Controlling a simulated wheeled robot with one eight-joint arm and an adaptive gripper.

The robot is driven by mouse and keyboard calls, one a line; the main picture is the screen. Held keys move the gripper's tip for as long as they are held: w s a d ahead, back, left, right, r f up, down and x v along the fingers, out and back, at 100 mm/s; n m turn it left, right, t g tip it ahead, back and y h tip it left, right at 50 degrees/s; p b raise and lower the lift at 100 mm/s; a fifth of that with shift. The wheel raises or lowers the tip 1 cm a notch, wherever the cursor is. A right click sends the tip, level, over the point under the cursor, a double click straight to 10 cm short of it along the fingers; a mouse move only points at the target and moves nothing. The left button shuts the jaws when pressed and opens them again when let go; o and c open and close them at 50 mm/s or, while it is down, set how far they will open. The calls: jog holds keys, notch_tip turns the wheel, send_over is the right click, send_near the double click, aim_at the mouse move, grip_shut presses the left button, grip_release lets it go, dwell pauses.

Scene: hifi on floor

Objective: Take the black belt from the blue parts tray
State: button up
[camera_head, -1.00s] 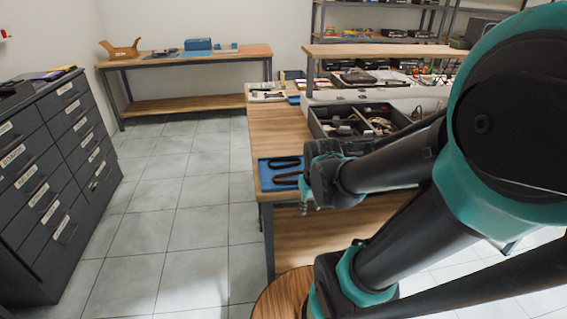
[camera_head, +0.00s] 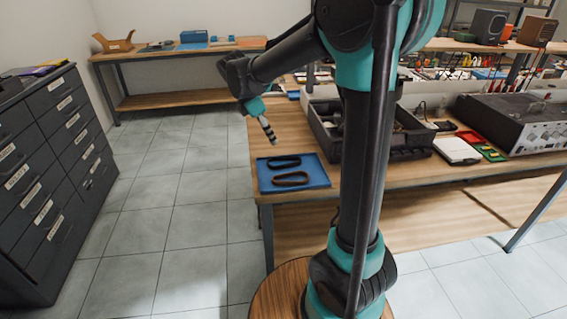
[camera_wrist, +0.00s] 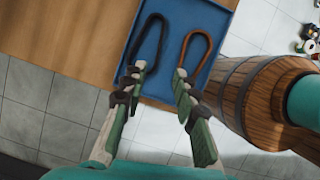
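The blue parts tray (camera_head: 319,175) lies on the near left corner of the wooden workbench. The black belt (camera_head: 284,165), a flattened loop, lies in its far half. A brown belt (camera_head: 290,183) lies nearer the front edge. In the wrist view the tray (camera_wrist: 172,32) holds the black belt (camera_wrist: 134,46) at left and the brown belt (camera_wrist: 184,45) at right. My gripper (camera_head: 271,136) points down above the tray's far left side, apart from it. In the wrist view my gripper (camera_wrist: 159,76) is open and empty, its left fingertip overlapping the black belt's lower end.
A dark divided bin (camera_head: 325,135) stands on the bench right of the tray. A grey electronic device (camera_head: 515,125) and small trays (camera_head: 458,150) are farther right. A dark drawer cabinet (camera_head: 55,165) stands at left. The tiled floor (camera_head: 190,200) between is clear.

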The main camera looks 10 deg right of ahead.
jog(key=x, duration=1.3)
jog(key=shift+s+a, duration=0.1)
jog(key=shift+a, duration=0.15)
jog(key=shift+c, duration=0.3)
grip_shut()
